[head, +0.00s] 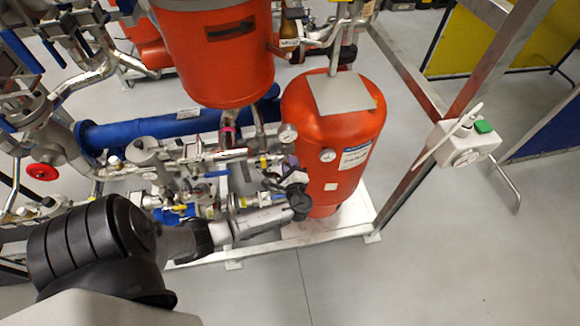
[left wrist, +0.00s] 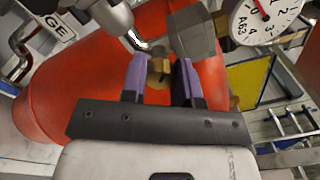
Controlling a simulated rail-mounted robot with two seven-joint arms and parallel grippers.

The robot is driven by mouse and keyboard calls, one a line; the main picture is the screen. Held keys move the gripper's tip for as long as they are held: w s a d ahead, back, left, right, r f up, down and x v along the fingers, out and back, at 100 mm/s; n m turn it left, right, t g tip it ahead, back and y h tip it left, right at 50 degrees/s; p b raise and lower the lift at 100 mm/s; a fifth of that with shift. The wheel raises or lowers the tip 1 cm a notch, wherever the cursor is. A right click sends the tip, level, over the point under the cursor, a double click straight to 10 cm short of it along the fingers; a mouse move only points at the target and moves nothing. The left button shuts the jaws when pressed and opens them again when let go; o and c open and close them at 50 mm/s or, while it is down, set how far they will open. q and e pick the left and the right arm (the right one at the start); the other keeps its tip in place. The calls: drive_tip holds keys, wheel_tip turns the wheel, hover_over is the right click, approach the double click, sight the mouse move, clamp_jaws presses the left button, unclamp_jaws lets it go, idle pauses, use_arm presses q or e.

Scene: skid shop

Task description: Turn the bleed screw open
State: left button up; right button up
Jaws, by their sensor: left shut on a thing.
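My left gripper (head: 274,178) reaches in from the left, low among the pipes beside the upright orange tank. In the left wrist view my left gripper (left wrist: 160,76) has its two purple-tipped fingers on either side of a small brass fitting, which looks like the bleed screw (left wrist: 157,66). The fingers are closed in on it, under a grey metal valve body (left wrist: 193,34). The far side of the screw is hidden, and its turn angle cannot be told. In the head view the gripper hides the screw. My right gripper is not in view.
The orange tank (head: 335,125) stands close behind the gripper; it also fills the left wrist view (left wrist: 70,85). A dial gauge (left wrist: 262,14) sits just right of the valve body. Pipes and valves crowd the left. A grey frame post (head: 425,165) stands right; front floor is clear.

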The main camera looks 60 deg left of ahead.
use_arm(q)
drive_tip(key=n+b, duration=2.5)
drive_tip(key=b, duration=0.3)
drive_tip(key=shift+n+g, duration=0.3)
drive_tip(key=shift+g, duration=0.1)
drive_tip(key=o, duration=0.9)
drive_tip(key=shift+f, duration=0.1)
